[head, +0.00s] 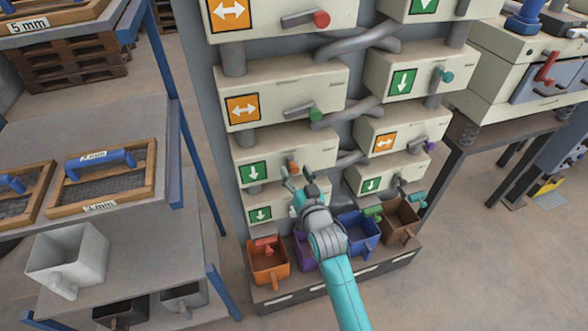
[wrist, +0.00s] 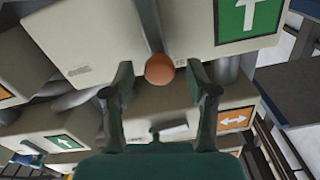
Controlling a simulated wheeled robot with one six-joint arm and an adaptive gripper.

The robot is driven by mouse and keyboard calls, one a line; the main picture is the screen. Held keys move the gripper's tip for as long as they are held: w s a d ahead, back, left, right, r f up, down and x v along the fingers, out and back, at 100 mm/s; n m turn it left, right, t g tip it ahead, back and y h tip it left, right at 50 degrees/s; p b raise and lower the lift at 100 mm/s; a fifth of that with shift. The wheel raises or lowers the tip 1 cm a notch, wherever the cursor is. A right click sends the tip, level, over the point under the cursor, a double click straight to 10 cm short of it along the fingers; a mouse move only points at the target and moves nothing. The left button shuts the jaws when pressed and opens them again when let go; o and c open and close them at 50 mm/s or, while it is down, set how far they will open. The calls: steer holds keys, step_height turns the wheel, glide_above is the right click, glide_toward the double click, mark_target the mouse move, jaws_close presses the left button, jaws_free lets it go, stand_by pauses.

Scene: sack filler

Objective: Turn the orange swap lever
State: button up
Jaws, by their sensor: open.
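The orange swap lever (head: 293,168) sticks out from the front of a cream box with a green down-arrow sign (head: 253,172), in the left column of the machine. In the wrist view its round orange knob (wrist: 159,69) shows at the centre, with a grey rod behind it. My gripper (head: 297,178) is at this lever, with its fingers spread. In the wrist view one finger of my gripper (wrist: 160,80) is on each side of the knob, with a visible gap on both sides. The arm hides part of the lower box.
Other levers sit close by: red (head: 321,19), green (head: 315,114), teal (head: 447,76) and purple (head: 430,146). Orange (head: 252,268), blue (head: 372,242) and brown (head: 415,236) bins stand below. A shelf with framed sieves (head: 150,178) is on the left; open floor lies right.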

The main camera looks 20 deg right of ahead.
steer(key=shift+w, duration=1)
jaws_close()
